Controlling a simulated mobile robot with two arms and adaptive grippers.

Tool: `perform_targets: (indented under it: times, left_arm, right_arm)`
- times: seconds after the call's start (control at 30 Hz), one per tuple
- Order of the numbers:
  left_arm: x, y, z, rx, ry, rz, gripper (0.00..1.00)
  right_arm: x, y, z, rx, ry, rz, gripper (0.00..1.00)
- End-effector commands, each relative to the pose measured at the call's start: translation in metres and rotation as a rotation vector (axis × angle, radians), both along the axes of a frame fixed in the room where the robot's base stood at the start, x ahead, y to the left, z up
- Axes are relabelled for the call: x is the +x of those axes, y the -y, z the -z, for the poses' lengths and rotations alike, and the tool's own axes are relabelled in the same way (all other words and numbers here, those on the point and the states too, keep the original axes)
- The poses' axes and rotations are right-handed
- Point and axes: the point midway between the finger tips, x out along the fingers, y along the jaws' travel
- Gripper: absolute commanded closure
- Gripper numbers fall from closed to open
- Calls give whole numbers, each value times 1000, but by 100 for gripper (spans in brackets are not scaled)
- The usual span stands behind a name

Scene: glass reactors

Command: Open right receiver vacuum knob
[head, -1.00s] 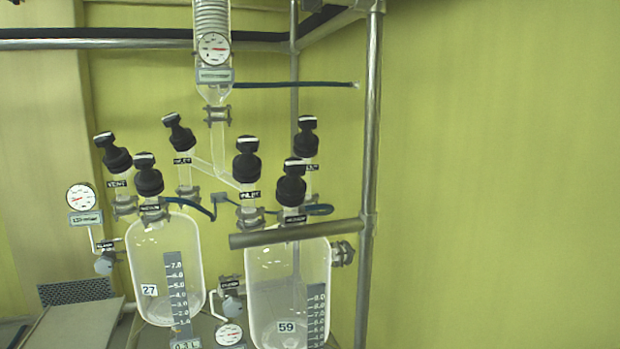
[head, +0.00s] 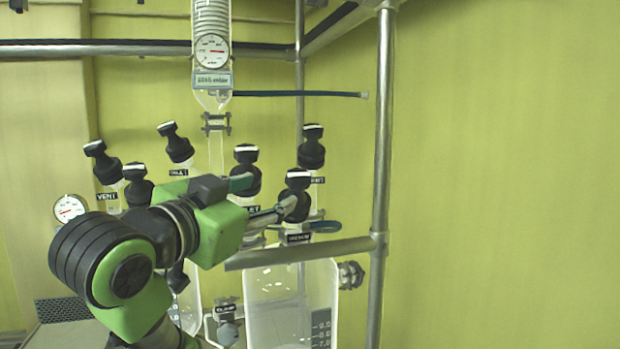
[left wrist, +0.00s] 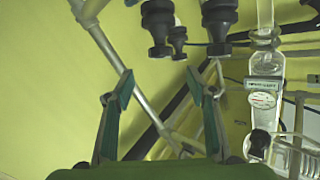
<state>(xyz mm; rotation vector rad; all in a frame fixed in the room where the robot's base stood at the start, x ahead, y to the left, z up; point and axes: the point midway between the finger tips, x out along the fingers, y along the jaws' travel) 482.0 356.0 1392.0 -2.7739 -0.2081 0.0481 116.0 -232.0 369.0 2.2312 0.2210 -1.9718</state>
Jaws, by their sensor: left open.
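The right receiver's vacuum knob (head: 298,182) is black with a white top mark, above a "VACUUM" label on the right glass receiver (head: 292,300). My left gripper (head: 265,194) is open and empty, its fingers pointing right toward the knob. In the head view one fingertip overlaps the knob's lower left edge; I cannot tell whether they touch. In the left wrist view the green-padded fingers (left wrist: 159,88) are spread apart with nothing between them. Several black knobs hang at the top of that view, beyond the fingertips. My right gripper is not in view.
The right receiver's inlet knob (head: 246,170) and another knob (head: 311,148) stand close by. A horizontal metal bar (head: 300,253) runs below the knob to an upright post (head: 381,150). The condenser (head: 211,50) hangs above. The wall side at right is clear.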

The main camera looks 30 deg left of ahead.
Motion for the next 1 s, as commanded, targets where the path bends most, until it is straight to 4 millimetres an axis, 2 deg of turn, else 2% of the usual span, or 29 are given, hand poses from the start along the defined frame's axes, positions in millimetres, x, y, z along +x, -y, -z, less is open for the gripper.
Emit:
perform_targets:
  times: [0.17,0.33,0.47,0.63,0.67,0.7,0.9,1.0]
  left_arm:
    - [4,-2,0,-6,12,1,49]
    - [18,-3,2,-10,13,3,49]
    - [31,-3,5,-6,5,8,49]
    - [57,-5,6,-3,2,9,49]
    - [65,-8,-1,-1,-3,4,49]
    - [74,-10,-2,-1,-3,3,49]
    - [111,-16,-1,0,-3,2,49]
    - [123,-18,-2,0,0,2,49]
  right_arm:
    - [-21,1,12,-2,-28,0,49]
    - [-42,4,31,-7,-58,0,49]
    - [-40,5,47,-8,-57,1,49]
    - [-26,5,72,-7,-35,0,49]
    - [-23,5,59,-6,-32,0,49]
    - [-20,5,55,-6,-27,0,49]
    - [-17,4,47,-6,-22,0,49]
    - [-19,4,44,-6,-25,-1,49]
